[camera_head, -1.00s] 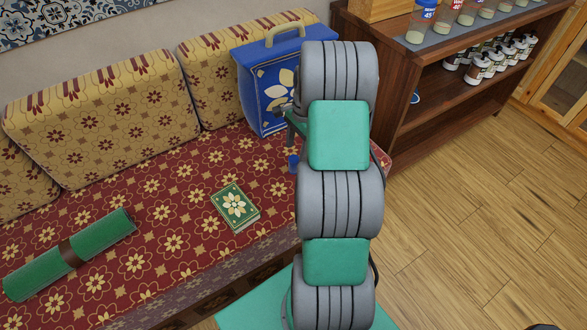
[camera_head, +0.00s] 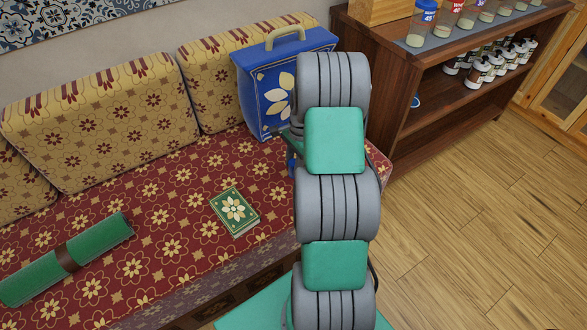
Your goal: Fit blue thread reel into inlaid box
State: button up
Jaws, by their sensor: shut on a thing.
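My gripper (camera_head: 290,150) shows only in part, at the left edge of my arm, in front of the lower right of the blue case. It is shut on a small blue thing, which looks like the blue thread reel (camera_head: 291,166). Most of the fingers and the reel are hidden behind my arm. The reel is near the right end of the red patterned seat; whether it touches anything is hidden. I cannot make out an inlaid box for certain; it may be hidden behind my arm.
A blue case (camera_head: 262,95) with a tan handle stands on the seat (camera_head: 150,215) against the back cushions. A green flowered book (camera_head: 235,212) and a green roll (camera_head: 100,245) lie on the seat. A dark wooden shelf (camera_head: 385,80) with bottles stands at right.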

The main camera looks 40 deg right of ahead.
grip_shut()
jog(key=shift+r, duration=0.1)
